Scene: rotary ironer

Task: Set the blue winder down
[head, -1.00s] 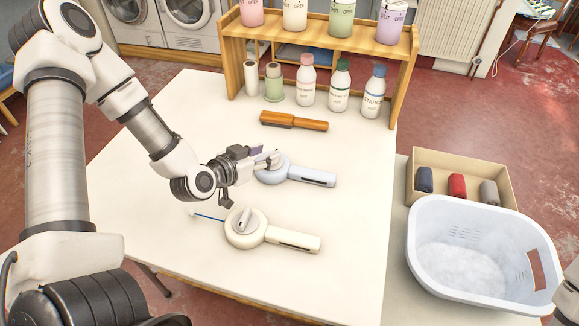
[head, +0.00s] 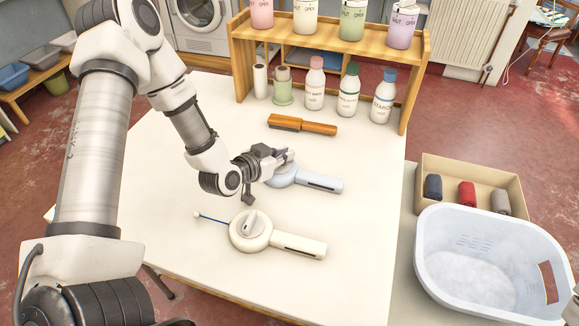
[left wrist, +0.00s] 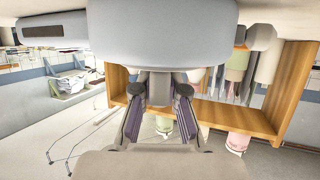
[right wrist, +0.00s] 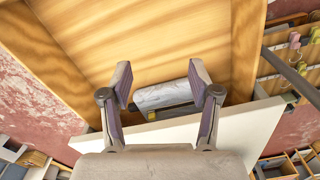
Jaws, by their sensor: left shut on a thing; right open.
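The blue winder (head: 318,183), a pale blue round body with a straight slotted handle, is at the middle of the white table (head: 180,150), its handle pointing right. My left gripper (head: 281,160) is shut on its raised top part. In the left wrist view the winder (left wrist: 160,35) fills the top, and the fingers (left wrist: 160,92) close on a grey part below it. Fingers hide part of the body; I cannot tell whether its underside touches the table. My right gripper (right wrist: 160,80) is open, outside the head view, with a pale roll (right wrist: 165,95) beyond its fingers.
A cream winder (head: 250,231) with a blue cord lies in front. A wooden brush (head: 302,125) and a wooden shelf (head: 332,46) with several bottles are behind. A white basket (head: 490,262) and a box (head: 470,172) of rolled cloths stand right. The table's front right is clear.

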